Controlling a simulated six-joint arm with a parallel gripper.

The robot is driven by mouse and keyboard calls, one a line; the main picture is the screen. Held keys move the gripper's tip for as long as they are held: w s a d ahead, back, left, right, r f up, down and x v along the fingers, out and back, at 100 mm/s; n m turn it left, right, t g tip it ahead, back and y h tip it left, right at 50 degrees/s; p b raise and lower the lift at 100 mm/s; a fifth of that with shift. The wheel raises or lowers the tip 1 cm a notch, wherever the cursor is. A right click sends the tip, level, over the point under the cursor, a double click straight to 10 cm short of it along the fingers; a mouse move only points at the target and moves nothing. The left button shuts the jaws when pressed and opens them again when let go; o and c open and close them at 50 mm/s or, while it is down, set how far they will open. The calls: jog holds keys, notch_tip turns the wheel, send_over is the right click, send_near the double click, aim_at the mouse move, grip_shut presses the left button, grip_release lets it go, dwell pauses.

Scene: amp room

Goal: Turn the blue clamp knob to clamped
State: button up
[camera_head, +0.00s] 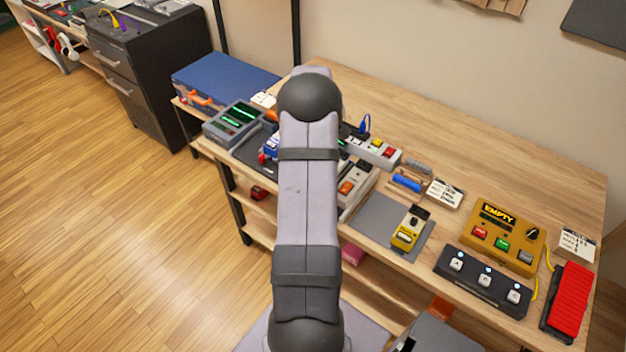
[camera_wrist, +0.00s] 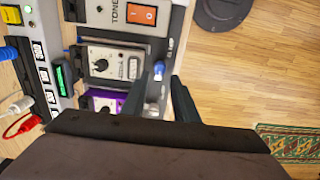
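In the wrist view a small blue knob (camera_wrist: 159,69) sits at the edge of the equipment rack, beside a grey unit with a dial (camera_wrist: 104,60). I take it to be the clamp knob. My gripper (camera_wrist: 160,78) is open, with one dark finger to the left of the knob and one to the right. The tips are close to the knob, but I cannot tell whether they touch it. The knob's clamp marking is not readable. In the head view my arm hides the gripper and most of this area.
The wrist view also shows an orange switch (camera_wrist: 141,14), a purple unit (camera_wrist: 104,101), a power strip (camera_wrist: 42,60) and cables on the left, with open floor (camera_wrist: 270,70) on the right. In the head view a yellow pedal (camera_head: 408,234) and other pedals stand on the bench's right.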

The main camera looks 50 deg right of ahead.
jog(key=shift+f+p, duration=1)
jog(key=shift+f, duration=1.95)
grip_shut()
